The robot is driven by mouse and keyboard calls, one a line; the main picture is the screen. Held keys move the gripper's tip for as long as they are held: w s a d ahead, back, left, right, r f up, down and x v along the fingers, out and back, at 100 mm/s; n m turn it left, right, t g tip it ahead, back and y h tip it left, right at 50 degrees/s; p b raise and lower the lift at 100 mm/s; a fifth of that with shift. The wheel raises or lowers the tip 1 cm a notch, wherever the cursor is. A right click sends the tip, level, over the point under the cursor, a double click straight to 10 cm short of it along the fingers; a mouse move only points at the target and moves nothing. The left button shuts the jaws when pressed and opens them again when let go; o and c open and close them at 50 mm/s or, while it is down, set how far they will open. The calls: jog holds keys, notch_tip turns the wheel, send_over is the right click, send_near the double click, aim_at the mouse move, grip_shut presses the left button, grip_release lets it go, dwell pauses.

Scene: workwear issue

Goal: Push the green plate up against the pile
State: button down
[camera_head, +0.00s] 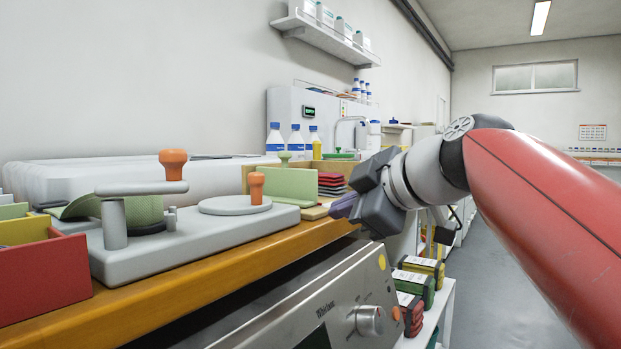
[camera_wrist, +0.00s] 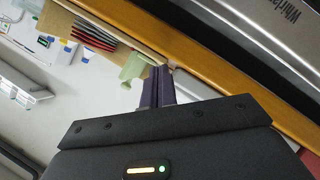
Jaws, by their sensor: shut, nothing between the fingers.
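The light green plate (camera_head: 287,184) stands upright on the bench, with a small green knob above it; it also shows in the wrist view (camera_wrist: 132,68). The pile (camera_head: 331,184) is a stack of red and dark flat pieces just right of the plate in the head view. It also shows in the wrist view (camera_wrist: 94,36), with a gap between it and the plate. My gripper (camera_head: 343,207) is shut and empty, at the bench's front edge. Its purple fingers (camera_wrist: 157,84) appear close beside the plate in the wrist view; I cannot tell whether they touch.
A tan wooden holder (camera_head: 316,212) is around the plate and pile. A grey press with orange knobs (camera_head: 172,230) and a red bin (camera_head: 45,278) stand to the left. Bottles (camera_head: 295,140) stand behind. A metal-fronted appliance (camera_head: 345,300) sits below the bench edge.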

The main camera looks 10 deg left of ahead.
jog(key=a+r+n+y+b, duration=0.25)
jog(key=r+n+y, duration=0.35)
jog(key=r+n, duration=0.3)
jog(key=p, duration=0.5)
send_over(282, 177)
jog(key=s+d, duration=0.2)
jog(key=s, duration=0.1)
jog(key=shift+s+d+f+g, duration=0.1)
jog(key=shift+f+g, duration=0.3)
jog(key=shift+f, duration=0.2)
